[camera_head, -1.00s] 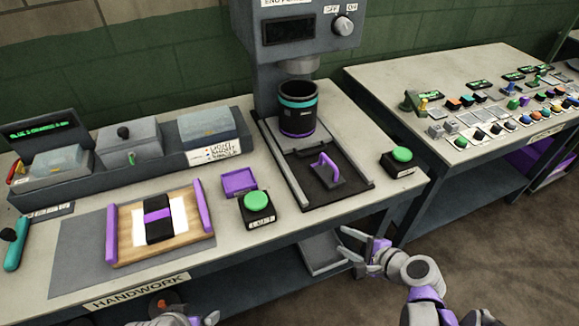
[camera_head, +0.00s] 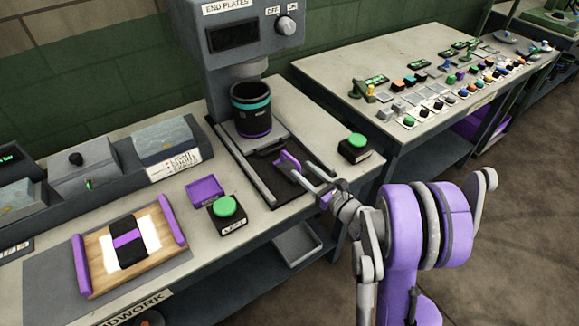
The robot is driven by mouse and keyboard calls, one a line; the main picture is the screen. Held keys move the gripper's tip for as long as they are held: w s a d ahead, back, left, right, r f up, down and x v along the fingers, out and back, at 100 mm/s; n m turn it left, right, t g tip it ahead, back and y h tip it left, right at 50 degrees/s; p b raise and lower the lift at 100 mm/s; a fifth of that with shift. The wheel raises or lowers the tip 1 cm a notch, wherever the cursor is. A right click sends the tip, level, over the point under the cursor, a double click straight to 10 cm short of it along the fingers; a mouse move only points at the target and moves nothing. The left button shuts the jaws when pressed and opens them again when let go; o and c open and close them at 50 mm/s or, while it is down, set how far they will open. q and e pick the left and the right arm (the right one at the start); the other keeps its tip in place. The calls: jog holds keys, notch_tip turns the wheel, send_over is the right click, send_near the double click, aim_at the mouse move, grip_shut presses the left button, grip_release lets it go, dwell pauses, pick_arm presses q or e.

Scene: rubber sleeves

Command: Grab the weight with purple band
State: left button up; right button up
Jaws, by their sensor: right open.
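A black cylinder (camera_head: 251,118) with a teal band near its top and a purple band at its base stands upright under the press. A black block with a purple band (camera_head: 128,240) lies across a white sheet on a wooden board. A dark plate with a purple handle (camera_head: 288,160) lies on the press track in front of the cylinder. My right gripper (camera_head: 302,176) is open at the purple handle, its fingers pointing left towards it. Whether they touch the handle or surround it I cannot tell. My left gripper is out of view.
A green button box (camera_head: 228,213) and a purple tray (camera_head: 205,190) sit left of the track. Another green button box (camera_head: 355,149) is to its right. The press (camera_head: 240,45) stands over the cylinder. A second table (camera_head: 345,70) holds several small coloured parts.

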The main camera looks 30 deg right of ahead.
aim_at(296, 162)
jog(key=w, duration=0.3)
jog(key=w+p, duration=0.1)
jog(key=w, duration=0.1)
jog(key=shift+w+a, duration=0.1)
jog(key=shift+a, duration=0.2)
grip_shut()
dwell(1.0)
